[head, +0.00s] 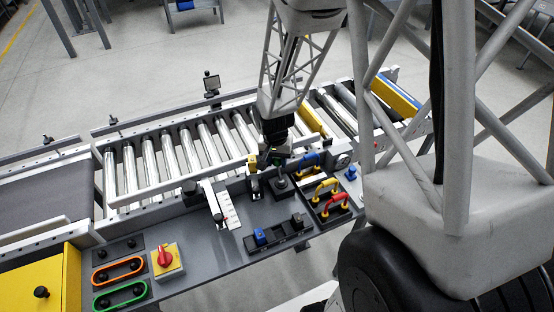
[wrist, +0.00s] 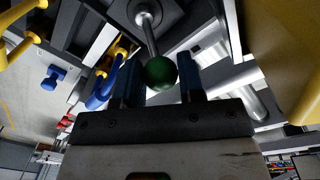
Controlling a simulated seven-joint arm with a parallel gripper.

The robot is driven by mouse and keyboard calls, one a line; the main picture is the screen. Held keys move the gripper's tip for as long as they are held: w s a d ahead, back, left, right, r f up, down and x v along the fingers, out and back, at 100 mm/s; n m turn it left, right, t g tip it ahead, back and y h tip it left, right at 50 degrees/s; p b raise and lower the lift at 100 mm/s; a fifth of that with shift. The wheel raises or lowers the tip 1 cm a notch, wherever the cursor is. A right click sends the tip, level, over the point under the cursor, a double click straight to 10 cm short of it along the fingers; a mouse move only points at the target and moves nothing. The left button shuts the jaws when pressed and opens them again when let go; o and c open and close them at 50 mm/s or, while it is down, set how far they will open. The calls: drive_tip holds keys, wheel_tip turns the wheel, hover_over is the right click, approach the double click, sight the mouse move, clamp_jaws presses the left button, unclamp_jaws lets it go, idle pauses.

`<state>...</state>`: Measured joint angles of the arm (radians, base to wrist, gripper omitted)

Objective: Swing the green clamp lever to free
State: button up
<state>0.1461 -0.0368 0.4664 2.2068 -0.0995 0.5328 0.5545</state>
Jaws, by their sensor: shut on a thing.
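The clamp lever shows in the wrist view as a green ball knob (wrist: 160,73) on a thin silver rod (wrist: 149,38) that runs up to a round pivot. My gripper (wrist: 162,80) has a dark blue-padded finger on either side of the knob and is shut on it. The knob is mostly hidden there by the gripper, so the lever's exact angle cannot be told.
Close to the right stand blue, yellow (head: 326,188) and red (head: 335,204) loop handles. A white scale (head: 228,206) lies left, a blue slider (head: 260,236) in front. A red knob on a yellow box (head: 166,258) is farther left. The roller conveyor (head: 180,155) runs behind.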

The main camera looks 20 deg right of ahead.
drive_tip(key=shift+s+r, duration=0.1)
drive_tip(key=shift+s, duration=0.05)
drive_tip(key=shift+s+r+t, duration=0.2)
drive_tip(key=shift+s+t, duration=0.7)
drive_tip(key=shift+t, duration=0.6)
drive_tip(key=shift+s+f, duration=0.15)
drive_tip(key=shift+s, duration=1.3)
drive_tip(key=shift+s+f, duration=0.2)
drive_tip(key=shift+s, duration=0.3)
drive_tip(key=shift+s+f, duration=0.2)
drive_tip(key=shift+s, duration=0.3)
drive_tip(key=shift+s+f, duration=0.1)
drive_tip(key=shift+s, duration=0.05)
drive_tip(key=o, duration=0.9)
drive_tip(key=shift+r, duration=0.2)
